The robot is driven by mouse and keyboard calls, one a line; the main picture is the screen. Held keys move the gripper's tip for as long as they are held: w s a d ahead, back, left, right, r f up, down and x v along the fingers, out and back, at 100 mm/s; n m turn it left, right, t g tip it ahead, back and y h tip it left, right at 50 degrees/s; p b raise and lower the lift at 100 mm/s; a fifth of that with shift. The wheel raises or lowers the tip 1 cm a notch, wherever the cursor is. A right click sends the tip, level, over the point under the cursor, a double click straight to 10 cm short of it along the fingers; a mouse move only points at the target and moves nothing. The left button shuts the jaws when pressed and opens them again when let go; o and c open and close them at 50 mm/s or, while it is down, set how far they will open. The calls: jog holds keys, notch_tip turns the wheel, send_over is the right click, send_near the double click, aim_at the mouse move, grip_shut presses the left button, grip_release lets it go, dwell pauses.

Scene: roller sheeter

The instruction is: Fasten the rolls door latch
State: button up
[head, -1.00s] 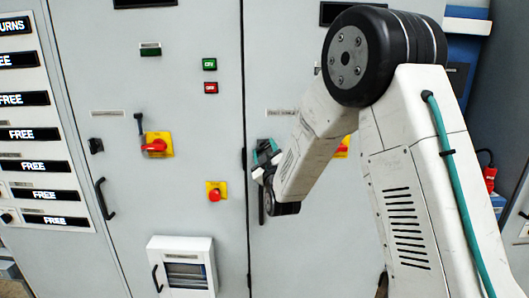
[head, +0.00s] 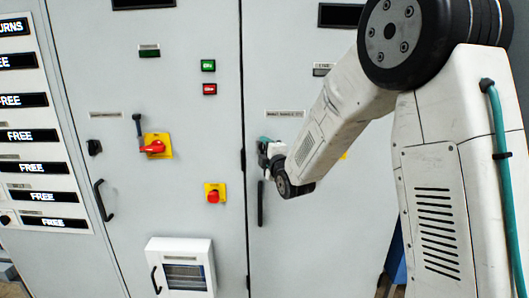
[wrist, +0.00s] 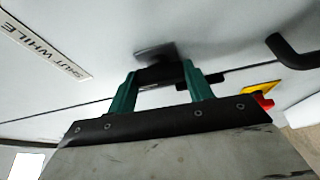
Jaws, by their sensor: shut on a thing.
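The rolls door seems to be the grey cabinet door (head: 330,230) on the right in the head view. The latch is a small black fitting (wrist: 155,51) near that door's edge, seen close up in the wrist view. My gripper (wrist: 165,76) is shut on the latch, with its green fingers on either side of the dark part. In the head view my gripper (head: 264,150) is at the door's left edge, above the black door handle (head: 261,203). My gripper hides most of the latch there, so its exact angle is unclear.
The left door carries a red rotary switch (head: 152,147) on a yellow plate and another black fitting (head: 94,147). A red stop button (head: 213,195) sits right of it. A white box (head: 181,265) projects below. The door handle (wrist: 290,50) is close to my gripper.

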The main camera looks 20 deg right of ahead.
jog(key=shift+n, duration=0.5)
jog(key=o, duration=1)
jog(key=s, duration=0.7)
jog(key=shift+s+d, duration=0.3)
jog(key=shift+s, duration=0.1)
